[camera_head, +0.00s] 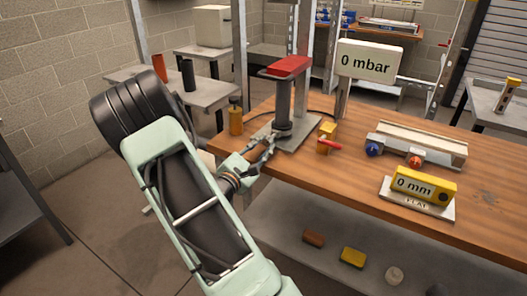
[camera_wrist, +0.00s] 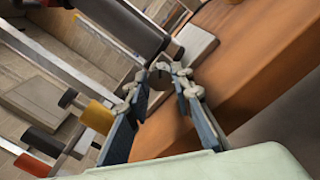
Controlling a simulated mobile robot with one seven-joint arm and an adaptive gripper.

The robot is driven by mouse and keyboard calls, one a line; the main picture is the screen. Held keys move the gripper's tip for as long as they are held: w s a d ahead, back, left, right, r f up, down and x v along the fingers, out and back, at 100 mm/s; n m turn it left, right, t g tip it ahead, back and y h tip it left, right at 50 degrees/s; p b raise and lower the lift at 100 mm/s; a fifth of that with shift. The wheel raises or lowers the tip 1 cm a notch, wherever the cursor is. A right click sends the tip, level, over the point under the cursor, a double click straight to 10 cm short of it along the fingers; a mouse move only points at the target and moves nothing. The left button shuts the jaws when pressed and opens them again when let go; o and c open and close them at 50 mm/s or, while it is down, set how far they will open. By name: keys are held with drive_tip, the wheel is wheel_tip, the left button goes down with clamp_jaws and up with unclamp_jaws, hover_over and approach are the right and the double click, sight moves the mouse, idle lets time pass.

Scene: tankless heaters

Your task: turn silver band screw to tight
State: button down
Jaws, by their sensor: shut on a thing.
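A dark upright cylinder (camera_head: 284,103) with a red block on top stands on a grey metal plate (camera_head: 304,141) at the bench's left end. A band circles its foot (camera_head: 282,129); the silver band screw is too small to make out clearly. My gripper (camera_head: 270,140) reaches in from the front left, its fingertips at the foot of the cylinder. In the wrist view the cylinder (camera_wrist: 120,22) slants in from the top left. My fingertips (camera_wrist: 159,72) close around a small dark part at its foot, which they mostly hide.
An orange bottle (camera_head: 236,119) stands just left of the plate, and a yellow block with a red handle (camera_head: 327,139) stands right of it. A "0 mbar" sign (camera_head: 369,61), a valve unit (camera_head: 420,143) and a yellow "0 mm" gauge (camera_head: 424,186) are farther right.

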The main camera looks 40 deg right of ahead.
drive_tip(key=shift+m+b, duration=0.3)
drive_tip(key=shift+m, duration=0.2)
drive_tip(key=c, duration=1.7)
unclamp_jaws()
drive_tip(key=shift+p, duration=0.3)
